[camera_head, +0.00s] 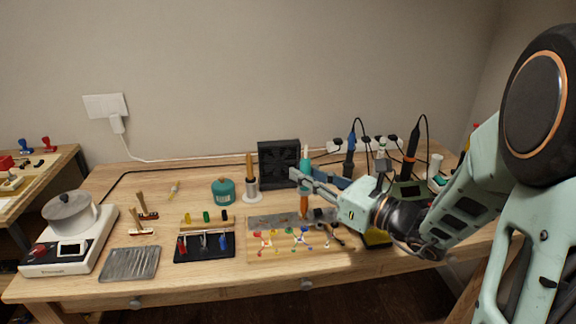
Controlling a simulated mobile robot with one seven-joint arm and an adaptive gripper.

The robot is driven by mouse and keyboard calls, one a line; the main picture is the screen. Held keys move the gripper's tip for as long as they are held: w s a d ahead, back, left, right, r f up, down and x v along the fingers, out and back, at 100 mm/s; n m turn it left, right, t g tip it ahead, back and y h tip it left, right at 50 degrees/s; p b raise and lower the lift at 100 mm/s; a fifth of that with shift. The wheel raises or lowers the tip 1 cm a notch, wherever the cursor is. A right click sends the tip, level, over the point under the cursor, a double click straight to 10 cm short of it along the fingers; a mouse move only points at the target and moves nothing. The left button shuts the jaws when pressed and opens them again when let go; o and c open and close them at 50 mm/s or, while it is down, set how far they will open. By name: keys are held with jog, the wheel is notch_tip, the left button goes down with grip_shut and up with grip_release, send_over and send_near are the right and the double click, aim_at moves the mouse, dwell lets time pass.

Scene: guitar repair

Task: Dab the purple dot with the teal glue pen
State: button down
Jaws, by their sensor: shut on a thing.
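My gripper (300,176) is shut on an upright pen with a teal upper part, the teal glue pen (305,154). An orange part (304,207) shows below the fingers, in line with the pen. I cannot tell whether it belongs to the pen or stands behind it. Below is a light wooden board (255,256) with a grey strip and several small coloured pieces in red, yellow, green, blue and white. The purple dot is too small to make out among them. The pen appears above the board's back edge; its contact with anything is unclear.
A black tool tray (203,248), a grey ridged tray (130,263) and a scale with a pot (70,214) stand to the left. A teal jar (223,191), a brush holder (252,191) and a black fan box (278,164) stand behind. Soldering irons and cables crowd the right.

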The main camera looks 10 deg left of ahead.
aim_at(307, 200)
jog(key=shift+w+a, duration=0.35)
jog(key=shift+a, duration=0.1)
jog(key=shift+f+b, duration=2.65)
jog(key=shift+f, duration=0.75)
jog(key=shift+f+b, duration=0.45)
jog(key=shift+f, duration=0.15)
jog(key=shift+r+p, duration=2.75)
jog(key=shift+r, duration=0.8)
